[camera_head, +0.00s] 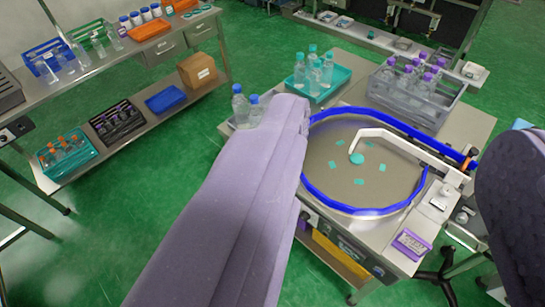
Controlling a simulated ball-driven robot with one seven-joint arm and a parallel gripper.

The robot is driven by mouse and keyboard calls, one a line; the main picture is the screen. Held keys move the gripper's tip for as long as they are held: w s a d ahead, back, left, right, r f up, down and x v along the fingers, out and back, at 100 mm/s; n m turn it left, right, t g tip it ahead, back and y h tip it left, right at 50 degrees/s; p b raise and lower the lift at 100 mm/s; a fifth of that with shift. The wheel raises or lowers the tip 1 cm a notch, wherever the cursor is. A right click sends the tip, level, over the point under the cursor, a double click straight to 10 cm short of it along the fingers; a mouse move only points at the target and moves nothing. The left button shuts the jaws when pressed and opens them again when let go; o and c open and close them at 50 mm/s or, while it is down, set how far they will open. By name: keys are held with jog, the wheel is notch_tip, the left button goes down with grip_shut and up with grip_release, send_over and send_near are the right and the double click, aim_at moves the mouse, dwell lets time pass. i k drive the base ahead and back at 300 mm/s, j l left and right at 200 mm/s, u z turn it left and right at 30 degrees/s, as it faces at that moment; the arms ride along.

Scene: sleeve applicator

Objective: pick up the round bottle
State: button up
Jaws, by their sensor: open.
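Two clear bottles with blue caps (240,107) stand at the table's left corner, partly hidden behind my left finger. Several clear bottles with teal caps (313,78) stand in a teal tray (343,74) at the back. Several purple-capped bottles (413,77) stand in a grey clear bin (440,117) to their right. I cannot tell which is the round bottle. My gripper (395,122) is open, its pale lavender finger in the middle and its dark finger at the right edge. Nothing shows held between them.
A round turntable (335,165) with a blue rim and a white arm (400,145) stands on the table. A purple rack (411,244) is at its front right. At left, shelves carry bottles, trays and a cardboard box (197,71). Green floor (150,190) lies between shelves and table.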

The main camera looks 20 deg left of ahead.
aim_at(240, 104)
jog(key=i+j, duration=0.7)
jog(key=i+j+u, duration=0.1)
jog(key=i+j, duration=0.65)
jog(key=i, duration=0.15)
jog(key=i+j, duration=0.65)
jog(key=i, duration=0.2)
